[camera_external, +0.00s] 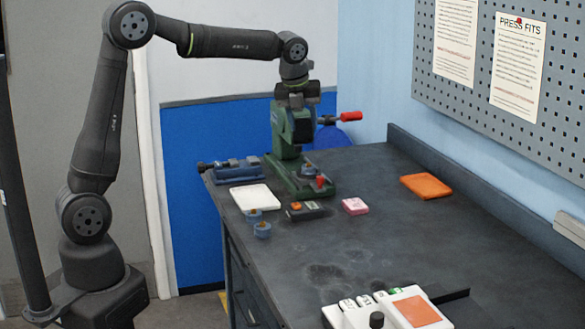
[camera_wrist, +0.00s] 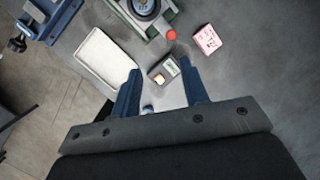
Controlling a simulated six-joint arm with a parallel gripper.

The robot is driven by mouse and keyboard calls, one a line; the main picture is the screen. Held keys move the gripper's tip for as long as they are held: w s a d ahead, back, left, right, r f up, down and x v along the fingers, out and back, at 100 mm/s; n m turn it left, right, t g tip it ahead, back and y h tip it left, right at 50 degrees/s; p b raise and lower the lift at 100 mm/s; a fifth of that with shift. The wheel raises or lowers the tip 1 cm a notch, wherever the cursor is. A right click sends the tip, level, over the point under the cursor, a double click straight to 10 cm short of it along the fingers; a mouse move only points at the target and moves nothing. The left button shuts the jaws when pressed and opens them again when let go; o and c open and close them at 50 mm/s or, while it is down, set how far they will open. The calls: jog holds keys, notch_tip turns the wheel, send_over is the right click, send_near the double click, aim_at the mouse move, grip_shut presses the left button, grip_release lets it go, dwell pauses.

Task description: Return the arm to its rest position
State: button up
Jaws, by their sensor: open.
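My arm reaches out over the bench, with its upper links raised. My gripper (camera_external: 297,97) points down in the external view, close to the head of the green press (camera_external: 305,187); I cannot tell if they touch. In the wrist view, two blue fingers of my gripper (camera_wrist: 160,76) stand apart. No object is held between them. A dark boxy device (camera_wrist: 164,71) shows in the gap beyond the fingertips, and a small part of a blue cup (camera_wrist: 147,109) shows lower down.
A blue vise (camera_external: 235,170), white tray (camera_external: 254,197), two blue cups (camera_external: 262,230) and pink block (camera_external: 355,206) lie around the press. Its red handle (camera_external: 349,117) sticks out right. Mid-bench is clear.

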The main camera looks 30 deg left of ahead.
jog(key=w+a+n+g+h, duration=0.3)
jog(key=w+a+n, duration=0.2)
jog(key=n, duration=0.7)
jog(key=shift+w, duration=0.1)
